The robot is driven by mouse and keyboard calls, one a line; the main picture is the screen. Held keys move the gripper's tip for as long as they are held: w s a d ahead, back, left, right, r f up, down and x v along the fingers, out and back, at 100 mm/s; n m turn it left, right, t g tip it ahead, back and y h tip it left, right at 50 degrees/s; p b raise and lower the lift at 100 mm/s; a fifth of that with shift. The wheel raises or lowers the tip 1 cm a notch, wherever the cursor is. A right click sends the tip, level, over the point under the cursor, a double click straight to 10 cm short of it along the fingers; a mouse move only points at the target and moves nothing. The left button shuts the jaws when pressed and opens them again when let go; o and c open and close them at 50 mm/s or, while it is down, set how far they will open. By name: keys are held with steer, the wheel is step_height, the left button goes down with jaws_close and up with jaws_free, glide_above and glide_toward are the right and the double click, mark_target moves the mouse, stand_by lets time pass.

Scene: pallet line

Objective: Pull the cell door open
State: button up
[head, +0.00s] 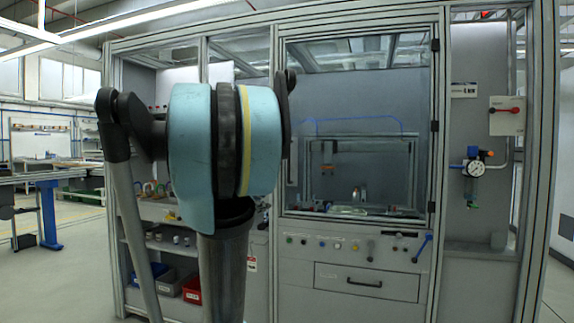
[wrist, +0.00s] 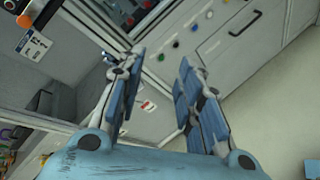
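The cell door (head: 375,92) is a tall glazed panel in a metal frame on the front of the grey cell in the head view. Black hinges show along its right edge. It looks shut, flush with the cell front. My gripper is hidden in the head view.
Below the door are a button panel (head: 345,245) and a drawer (head: 366,283). Shelves with bins (head: 192,290) stand to the left, partly behind my arm. A gauge unit (head: 474,167) is on the right. A workbench (head: 45,177) stands far left, with open floor near it.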

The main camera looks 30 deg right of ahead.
steer(key=w+d+r+n+t+h, duration=0.1)
steer(key=w+d+r+n+h, duration=0.1)
steer(key=w+d+r+n, duration=0.4)
steer(key=w+d+r+n+t+h, duration=0.25)
steer(key=w+r+n, duration=0.2)
steer(key=r, duration=0.25)
steer(key=shift+g+y, duration=0.35)
steer(key=x, duration=1.8)
steer(key=shift+s+r, duration=0.1)
steer(key=shift+r, duration=0.1)
jaws_close()
